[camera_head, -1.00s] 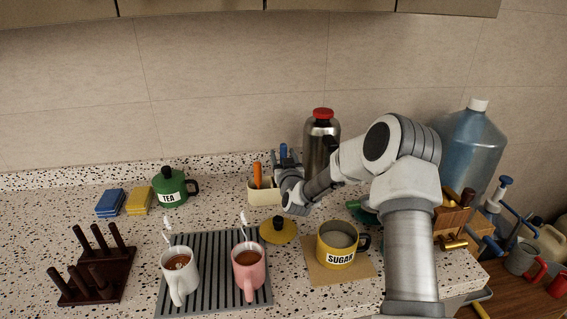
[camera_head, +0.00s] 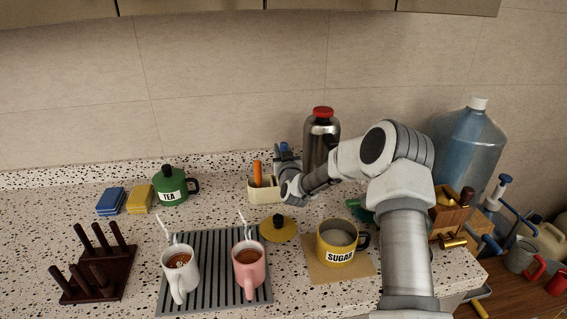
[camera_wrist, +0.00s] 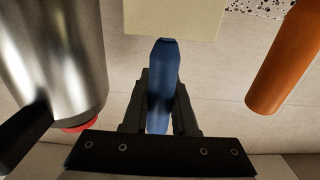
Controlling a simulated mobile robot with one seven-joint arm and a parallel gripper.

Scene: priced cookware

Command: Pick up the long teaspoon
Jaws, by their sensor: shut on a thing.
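My gripper (camera_head: 284,162) is at the cream utensil holder (camera_head: 263,190) on the counter. In the wrist view my gripper (camera_wrist: 163,82) is shut on a blue handle (camera_wrist: 163,52), with a dark finger on each side. The blue handle's tip (camera_head: 284,147) also shows above the gripper in the head view. Its other end meets the holder's cream wall (camera_wrist: 172,16) in the wrist view, and the part beyond is hidden. I cannot see a spoon bowl, so the pictures do not confirm this is the long teaspoon.
An orange handle (camera_head: 258,172) stands in the same holder, beside my gripper. A steel flask with a red cap (camera_head: 321,145) is close on the other side. A yellow sugar pot (camera_head: 337,243) and a yellow lid (camera_head: 279,229) are in front. Two mugs stand on a grey mat (camera_head: 212,244).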

